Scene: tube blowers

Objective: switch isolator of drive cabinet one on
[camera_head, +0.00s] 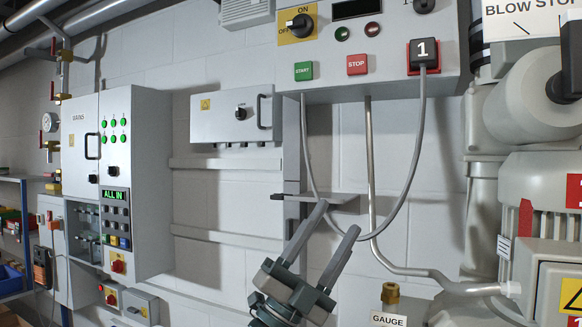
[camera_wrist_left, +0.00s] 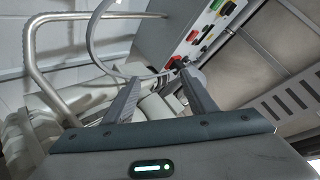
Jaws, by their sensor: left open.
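The control cabinet (camera_head: 395,85) hangs at the top of the head view. Its isolator (camera_head: 299,25) is a black rotary knob on a yellow plate marked OFF at the left and ON at the top. The knob's pale pointer end seems to face left, towards OFF. My left gripper (camera_head: 338,217) is open and empty, below the cabinet and clear of the isolator. In the left wrist view its two fingers (camera_wrist_left: 160,77) stand apart, with the cabinet's front (camera_wrist_left: 205,35) beyond them at an angle. My right gripper is not in view.
A green START button (camera_head: 304,71), a red STOP button (camera_head: 357,65) and a plug marked 1 (camera_head: 424,54) are on the cabinet. A grey cable (camera_head: 414,165) loops below it. Blower machinery (camera_head: 545,170) fills the right.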

